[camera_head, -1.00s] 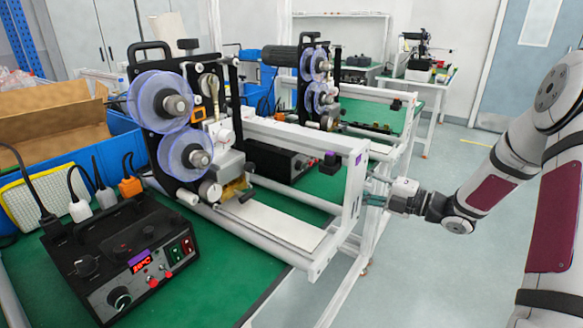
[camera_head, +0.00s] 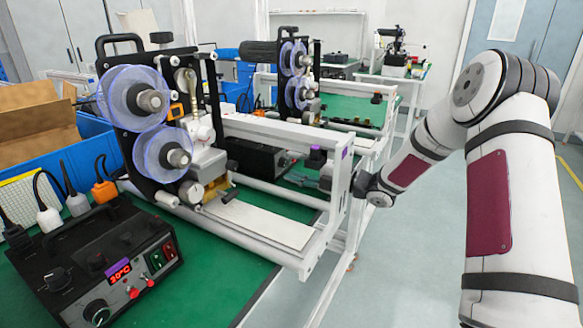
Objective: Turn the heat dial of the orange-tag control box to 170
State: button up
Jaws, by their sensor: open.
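A black control box (camera_head: 95,265) stands at the front left on the green table. It has a red lit display (camera_head: 120,274), which seems to read 30 or 90 °C, a purple tag above it and a silver-rimmed dial (camera_head: 97,312) at the lower front. A second black box (camera_head: 255,160) sits behind the white frame; its front is mostly hidden and I see no orange tag on it. My gripper (camera_head: 326,178) is at the right end of the white frame, partly hidden by it, small and seemingly empty. It is far from the near box.
The reel machine (camera_head: 150,125) with two clear spools and its white rail frame (camera_head: 290,205) stand between the boxes. Plugs, including an orange one (camera_head: 104,191), and a blue bin (camera_head: 60,150) are at left. Open floor (camera_head: 410,250) lies at right.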

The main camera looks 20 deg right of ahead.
jog(key=shift+w+a, duration=0.5)
grip_shut()
jog(key=shift+m, duration=0.8)
grip_release()
jog(key=v, duration=1.2)
jog(key=shift+c, duration=0.6)
